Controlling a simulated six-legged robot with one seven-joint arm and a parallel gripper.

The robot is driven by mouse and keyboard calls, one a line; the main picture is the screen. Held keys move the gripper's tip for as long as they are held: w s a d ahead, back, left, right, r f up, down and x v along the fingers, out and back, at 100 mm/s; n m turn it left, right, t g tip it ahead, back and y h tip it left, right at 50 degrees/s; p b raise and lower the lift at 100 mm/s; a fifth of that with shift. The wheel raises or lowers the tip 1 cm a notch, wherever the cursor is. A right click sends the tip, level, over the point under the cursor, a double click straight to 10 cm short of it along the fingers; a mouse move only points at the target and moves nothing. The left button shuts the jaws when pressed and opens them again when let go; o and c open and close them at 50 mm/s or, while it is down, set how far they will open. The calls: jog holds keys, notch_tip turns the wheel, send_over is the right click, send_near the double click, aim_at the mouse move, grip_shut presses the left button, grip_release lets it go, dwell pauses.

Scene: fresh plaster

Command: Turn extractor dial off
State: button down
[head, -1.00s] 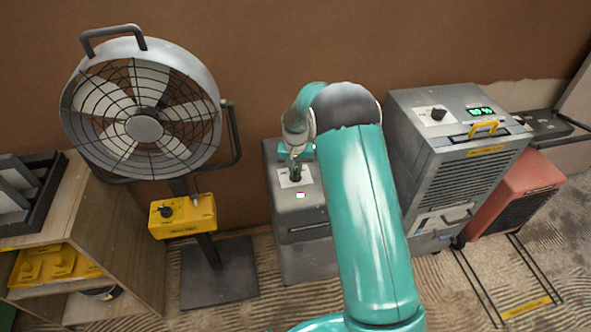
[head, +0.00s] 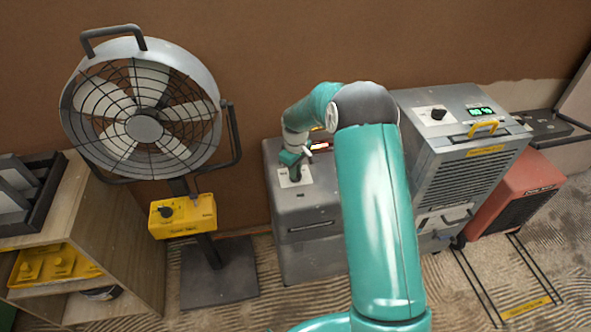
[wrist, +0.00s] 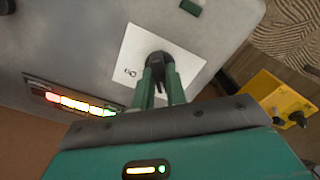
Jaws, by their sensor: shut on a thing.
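The dial (wrist: 158,58) is a black knob on a white plate on top of a low grey box; in the head view the plate (head: 284,181) shows beside my gripper (head: 295,176). In the wrist view my gripper (wrist: 162,88) has its two green fingers shut on the dial, one on each side. The fingers cover part of the knob, so its pointer is hard to read. A small mark is printed on the plate left of the knob. A light bar (wrist: 75,103) on the box glows red through yellow to green. A small rectangular indicator (wrist: 190,7) looks dark.
A fan (head: 143,125) with a yellow control box (head: 183,215) stands left. A taller grey machine (head: 460,150) with its own black dial (head: 437,114) stands close on the right, beside a red unit (head: 515,200). A brown wall is behind.

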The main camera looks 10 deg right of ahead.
jog(key=shift+n, duration=0.6)
jog(key=c, duration=1.4)
grip_release()
jog(key=shift+c, duration=0.2)
notch_tip(320, 180, up, 14)
jog(key=shift+f, duration=0.1)
